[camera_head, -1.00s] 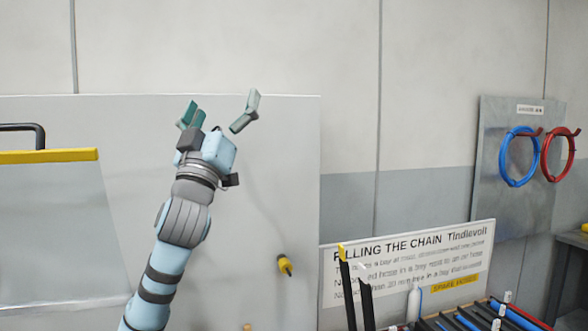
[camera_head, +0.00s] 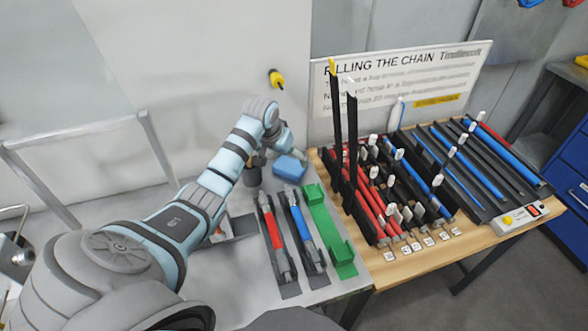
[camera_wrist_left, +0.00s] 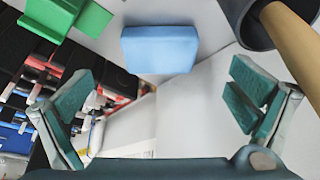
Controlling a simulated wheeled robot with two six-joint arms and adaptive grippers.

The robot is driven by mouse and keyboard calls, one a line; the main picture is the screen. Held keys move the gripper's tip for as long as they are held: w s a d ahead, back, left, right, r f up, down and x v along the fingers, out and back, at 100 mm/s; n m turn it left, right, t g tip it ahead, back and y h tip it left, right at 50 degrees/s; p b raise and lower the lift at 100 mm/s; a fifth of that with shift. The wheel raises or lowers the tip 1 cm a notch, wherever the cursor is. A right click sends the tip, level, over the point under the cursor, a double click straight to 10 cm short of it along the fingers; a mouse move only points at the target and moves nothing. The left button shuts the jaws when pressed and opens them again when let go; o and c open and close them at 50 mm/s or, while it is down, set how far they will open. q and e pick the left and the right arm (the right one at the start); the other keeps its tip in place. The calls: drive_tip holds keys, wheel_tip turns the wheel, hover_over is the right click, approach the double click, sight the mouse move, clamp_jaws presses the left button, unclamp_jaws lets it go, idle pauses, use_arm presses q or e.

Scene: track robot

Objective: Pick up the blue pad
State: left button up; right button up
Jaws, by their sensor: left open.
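The blue pad (camera_head: 289,168) lies on the grey bench, left of the green tray. It also shows as a light blue block at the top middle of the left wrist view (camera_wrist_left: 160,48). My left arm reaches across from the left, and its wrist bends down just above and behind the pad. My left gripper (camera_wrist_left: 160,105) is open and empty, its two teal-padded fingers wide apart. The pad is beyond the fingers, not between them. In the head view the fingertips are mostly hidden. My right gripper is not in view.
A dark cup (camera_head: 252,176) with a wooden stick stands close left of the pad. A green tray (camera_head: 328,229) and holders with red and blue hoses (camera_head: 303,231) lie nearby. Tall black posts (camera_head: 338,130) and hose racks stand right, before a sign (camera_head: 392,75).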

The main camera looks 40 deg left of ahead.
sight(289, 165)
use_arm(q)
drive_tip(key=b+x, duration=0.2)
drive_tip(key=x, duration=0.4)
drive_tip(key=shift+w+f, duration=0.4)
drive_tip(key=shift+w, duration=0.05)
drive_tip(key=c, duration=1.1)
drive_tip(key=shift+o, duration=0.2)
drive_tip(key=shift+d+r+p, duration=0.1)
drive_tip(key=shift+r+p, duration=0.2)
drive_tip(key=shift+r, duration=0.35)
wheel_tip(289, 165, up, 11)
drive_tip(key=p, duration=0.1)
drive_tip(key=s+d+p, duration=0.4)
drive_tip(key=s+d, duration=0.7)
drive_tip(key=d, duration=0.5)
drive_tip(key=shift+s+f, duration=0.25)
drive_tip(key=shift+s, duration=0.05)
